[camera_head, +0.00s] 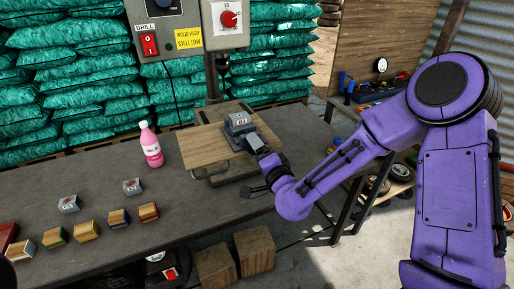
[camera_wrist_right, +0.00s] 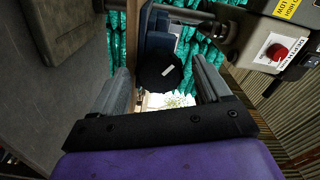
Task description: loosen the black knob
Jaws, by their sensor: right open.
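The black knob (camera_wrist_right: 160,70), dark and rounded with a small white mark, shows in the right wrist view. It sits between the two grey fingers of my right gripper (camera_wrist_right: 165,82), with gaps visible at both sides. In the head view my right gripper (camera_head: 255,142) reaches in from the right, at the right edge of the wooden board beside the grey labelled block (camera_head: 239,123). The knob is not clearly visible there, as the gripper and wrist cover that spot. I do not see my left gripper.
The wooden board (camera_head: 195,143) lies on the drill stand on the grey workbench (camera_head: 120,195). A pink bottle (camera_head: 151,146) stands to its left, with several small blocks farther left. The drill control box (camera_head: 225,22) hangs above; in the wrist view its red dial (camera_wrist_right: 277,51) is upper right.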

